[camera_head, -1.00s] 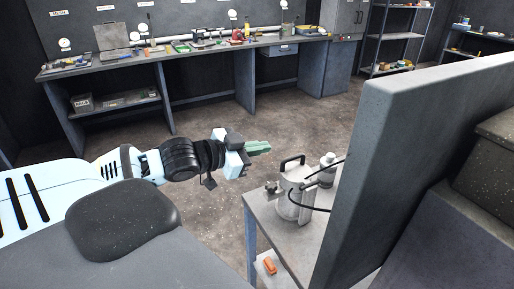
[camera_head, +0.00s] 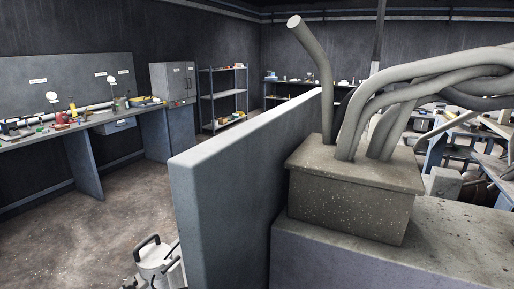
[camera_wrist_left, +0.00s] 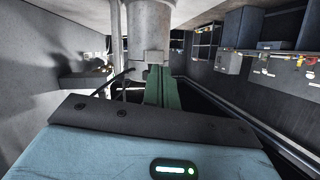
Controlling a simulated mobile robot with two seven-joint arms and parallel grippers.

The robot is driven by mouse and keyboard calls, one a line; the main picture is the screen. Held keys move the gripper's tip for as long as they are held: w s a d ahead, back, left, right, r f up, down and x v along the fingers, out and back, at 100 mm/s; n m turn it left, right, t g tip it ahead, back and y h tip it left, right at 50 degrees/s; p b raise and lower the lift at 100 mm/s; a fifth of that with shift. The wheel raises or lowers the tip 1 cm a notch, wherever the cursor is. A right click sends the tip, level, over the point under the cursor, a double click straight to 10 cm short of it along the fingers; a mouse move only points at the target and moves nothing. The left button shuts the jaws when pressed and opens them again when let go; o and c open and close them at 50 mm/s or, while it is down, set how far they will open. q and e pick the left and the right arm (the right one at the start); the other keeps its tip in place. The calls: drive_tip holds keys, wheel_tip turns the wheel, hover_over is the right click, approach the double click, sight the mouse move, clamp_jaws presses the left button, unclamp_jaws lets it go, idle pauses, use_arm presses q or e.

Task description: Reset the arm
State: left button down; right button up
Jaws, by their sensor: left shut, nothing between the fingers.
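My left gripper (camera_wrist_left: 161,90) shows in the left wrist view, its green fingers closed together with nothing between them. A grey-white cylinder (camera_wrist_left: 149,24) with a squarish lower piece appears just beyond the fingertips; I cannot tell whether they touch. My left arm is out of the head view. My right gripper is in neither view.
A white canister (camera_head: 155,262) is partly cut off at the bottom. A workbench (camera_head: 85,125) runs along the left, with open floor before it.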

use_arm(q)
drive_tip(key=s+d+f+n+g, duration=0.1)
drive_tip(key=s+d+f, duration=0.4)
drive_tip(key=f, duration=0.3)
drive_tip(key=s+d+f+g, duration=0.1)
drive_tip(key=s+d+f, duration=0.4)
drive_tip(key=s+f, duration=0.2)
drive_tip(key=s+d+f+n+g+y, duration=0.1)
drive_tip(key=s+d+f+g, duration=0.1)
drive_tip(key=s+d+f, duration=0.4)
wheel_tip(320, 180, down, 3)
drive_tip(key=shift+s+f+n, duration=0.15)
drive_tip(key=shift+s+n, duration=0.15)
drive_tip(key=shift+s, duration=0.15)
